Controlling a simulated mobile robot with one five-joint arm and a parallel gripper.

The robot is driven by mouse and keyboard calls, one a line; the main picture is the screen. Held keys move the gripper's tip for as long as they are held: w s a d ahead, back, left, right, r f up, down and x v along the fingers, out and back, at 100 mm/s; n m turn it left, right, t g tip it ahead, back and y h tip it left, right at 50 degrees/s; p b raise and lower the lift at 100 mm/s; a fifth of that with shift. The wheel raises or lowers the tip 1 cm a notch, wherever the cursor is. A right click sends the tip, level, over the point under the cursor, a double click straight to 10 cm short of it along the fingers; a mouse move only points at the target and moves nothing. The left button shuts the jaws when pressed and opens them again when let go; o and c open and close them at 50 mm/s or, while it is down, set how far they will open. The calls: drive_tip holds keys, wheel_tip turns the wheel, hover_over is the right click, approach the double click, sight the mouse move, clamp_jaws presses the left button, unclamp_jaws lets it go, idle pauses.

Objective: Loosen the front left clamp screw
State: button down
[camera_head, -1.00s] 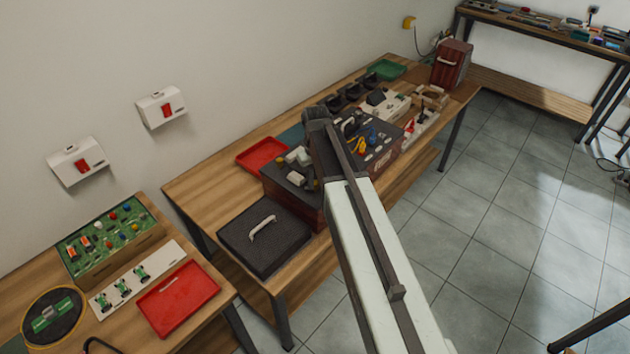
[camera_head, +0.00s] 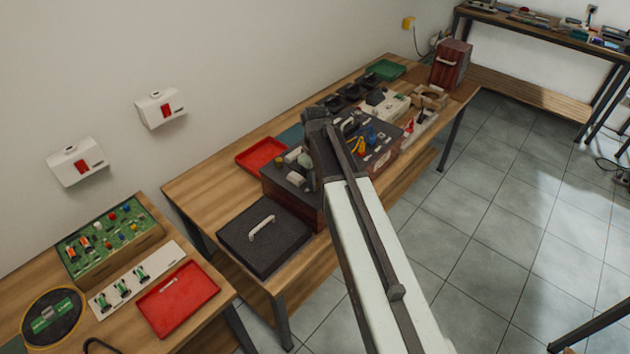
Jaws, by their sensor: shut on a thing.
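A dark red unit with a black top (camera_head: 290,197) stands on the long wooden table, in the middle of the head view. Its top bears small pale blocks (camera_head: 296,178), a small yellow part (camera_head: 281,160) and yellow-and-blue parts (camera_head: 362,139). I cannot make out which part is the front left clamp screw. My arm reaches up from the bottom and bends down over the middle of this top. My gripper is hidden behind my arm, as is that part of the top.
A black lid with a white handle (camera_head: 263,236) lies in front of the unit. A red tray (camera_head: 262,153) is behind it. Black bins (camera_head: 350,91), a green tray (camera_head: 385,69) and a red box (camera_head: 452,64) stand farther back. The tiled floor at right is mostly clear.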

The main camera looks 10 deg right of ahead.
drive_tip(key=shift+s, duration=0.15)
drive_tip(key=c, duration=1.2)
unclamp_jaws()
wheel_tip(320, 180, up, 8)
drive_tip(key=p, duration=0.8)
drive_tip(key=shift+f, duration=0.15)
